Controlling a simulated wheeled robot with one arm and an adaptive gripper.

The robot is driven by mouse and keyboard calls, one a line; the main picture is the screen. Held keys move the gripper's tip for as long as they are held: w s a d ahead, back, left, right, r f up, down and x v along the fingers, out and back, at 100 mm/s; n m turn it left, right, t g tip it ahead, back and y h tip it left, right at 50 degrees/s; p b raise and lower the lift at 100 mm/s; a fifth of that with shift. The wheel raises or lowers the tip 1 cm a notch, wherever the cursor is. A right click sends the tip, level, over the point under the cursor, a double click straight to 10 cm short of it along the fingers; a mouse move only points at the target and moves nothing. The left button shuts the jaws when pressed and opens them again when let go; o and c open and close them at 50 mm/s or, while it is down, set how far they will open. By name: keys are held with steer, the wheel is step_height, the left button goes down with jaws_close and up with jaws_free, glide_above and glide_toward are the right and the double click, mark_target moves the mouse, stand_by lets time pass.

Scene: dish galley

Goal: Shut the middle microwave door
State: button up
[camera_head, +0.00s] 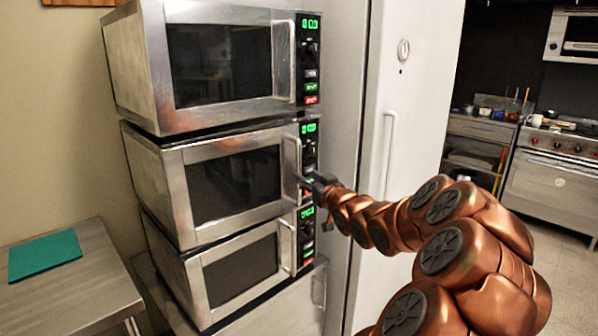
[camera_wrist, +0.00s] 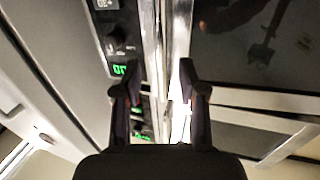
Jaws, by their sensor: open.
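The middle microwave (camera_head: 170,205) is the second in a stack of three steel microwaves. Its dark-windowed door (camera_head: 235,185) looks shut or nearly shut; I cannot tell whether a small gap remains at its right edge. My gripper (camera_head: 304,181) is at the right edge of this door, by the handle and control panel, partly covering them. In the wrist view my gripper (camera_wrist: 153,83) is open, with its two fingers on either side of a bright vertical metal strip, the door edge or handle (camera_wrist: 152,40). Contact cannot be told.
The top microwave (camera_head: 220,60) and bottom microwave (camera_head: 240,275) have doors that look shut. A tall white fridge (camera_head: 400,100) stands close at the right. A steel table (camera_head: 95,265) with a green mat (camera_head: 45,255) is at the left. Open floor lies at the right.

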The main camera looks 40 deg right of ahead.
mark_target(300, 172)
steer(key=p+x, duration=0.1)
steer(key=x, duration=0.3)
steer(key=shift+w, duration=0.3)
steer(key=shift+x, duration=0.8)
steer(key=shift+f, duration=0.1)
steer(key=shift+c, duration=0.3)
jaws_close()
